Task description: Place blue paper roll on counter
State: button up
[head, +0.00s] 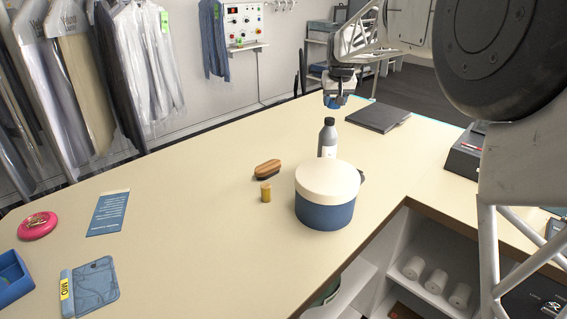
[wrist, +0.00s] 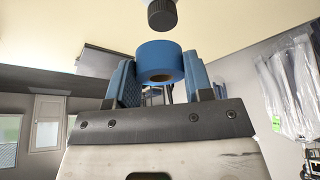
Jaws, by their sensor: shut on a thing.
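The blue paper roll (wrist: 161,58) sits between the two fingers of my gripper (wrist: 161,80) in the wrist view, its cored end facing the camera. In the head view my gripper (head: 338,98) is above the far part of the cream counter (head: 220,215), behind the grey bottle. A bit of blue shows at the fingertips there, and I cannot tell roll from fingers. The gripper is shut on the roll and holds it above the counter.
A grey bottle (head: 327,140) with a black cap stands just in front of my gripper. A dark folder (head: 378,117) lies right. The left-middle counter is clear.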

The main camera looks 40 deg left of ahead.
jog(key=n, duration=0.2)
send_over(294, 167)
notch_tip(294, 167, down, 14)
jog(key=shift+s+d+f+m, duration=0.2)
jog(key=shift+d+f+m, duration=0.1)
jog(key=shift+d, duration=0.15)
jog(key=shift+f, duration=2.45)
jog(key=shift+f, duration=2.5)
jog(key=shift+f, duration=0.15)
jog(key=o, duration=1)
